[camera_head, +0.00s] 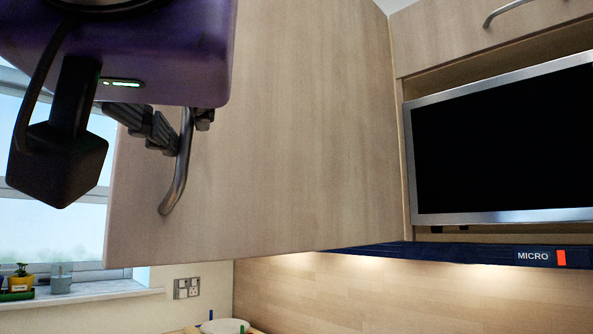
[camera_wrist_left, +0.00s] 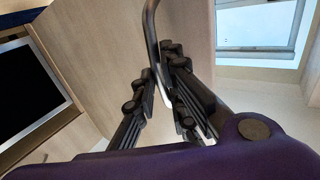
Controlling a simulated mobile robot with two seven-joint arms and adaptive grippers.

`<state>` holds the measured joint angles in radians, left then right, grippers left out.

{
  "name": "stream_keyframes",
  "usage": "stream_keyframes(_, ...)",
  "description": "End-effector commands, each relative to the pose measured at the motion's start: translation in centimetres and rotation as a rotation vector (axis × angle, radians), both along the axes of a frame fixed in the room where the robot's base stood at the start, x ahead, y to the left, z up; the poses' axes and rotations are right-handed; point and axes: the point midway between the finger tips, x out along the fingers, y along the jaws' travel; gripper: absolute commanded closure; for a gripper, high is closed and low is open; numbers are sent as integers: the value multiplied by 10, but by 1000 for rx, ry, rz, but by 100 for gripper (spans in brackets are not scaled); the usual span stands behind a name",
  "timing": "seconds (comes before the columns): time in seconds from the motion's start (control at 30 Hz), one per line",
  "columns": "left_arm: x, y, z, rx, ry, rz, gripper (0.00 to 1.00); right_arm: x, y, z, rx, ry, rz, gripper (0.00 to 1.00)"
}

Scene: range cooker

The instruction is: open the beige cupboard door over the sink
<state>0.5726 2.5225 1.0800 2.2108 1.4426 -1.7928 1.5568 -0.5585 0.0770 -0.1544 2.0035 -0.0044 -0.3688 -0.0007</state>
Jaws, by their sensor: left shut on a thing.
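The beige cupboard door (camera_head: 290,130) fills the middle of the head view, its free edge at the left and the window beyond that edge. Its curved metal handle (camera_head: 176,182) is near the left edge and also shows in the left wrist view (camera_wrist_left: 150,30). My left gripper (camera_head: 178,138) is at the upper part of the handle, its dark fingers (camera_wrist_left: 168,88) shut around the bar. The purple gripper body covers the door's upper left. The cupboard's inside does not show, and I cannot tell how far the door stands open. My right gripper is out of view.
A black-screened microwave (camera_head: 505,145) sits in a niche at the right, above a dark strip marked MICRO (camera_head: 535,256). Another cupboard front with a handle (camera_head: 505,12) is above it. Small pots (camera_head: 21,279) stand on the window sill. A socket (camera_head: 187,288) is on the wall below.

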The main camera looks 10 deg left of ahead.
Motion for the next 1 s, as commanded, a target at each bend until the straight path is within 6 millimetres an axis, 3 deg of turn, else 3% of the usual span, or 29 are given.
stream_keyframes(0.03,-1,-12,-2,29,-1,-16,100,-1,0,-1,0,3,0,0)
stream_keyframes(0.1,-2,-15,-2,30,-1,-12,100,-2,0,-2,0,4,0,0)
stream_keyframes(0.57,-3,-16,0,21,-1,-2,100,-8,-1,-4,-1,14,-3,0)
stream_keyframes(0.6,-3,-16,0,21,-1,-2,88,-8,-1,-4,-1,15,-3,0)
stream_keyframes(0.7,-3,-16,0,19,-1,-2,74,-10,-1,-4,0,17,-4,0)
stream_keyframes(1.0,-4,-15,0,14,-2,0,72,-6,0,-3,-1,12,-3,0)
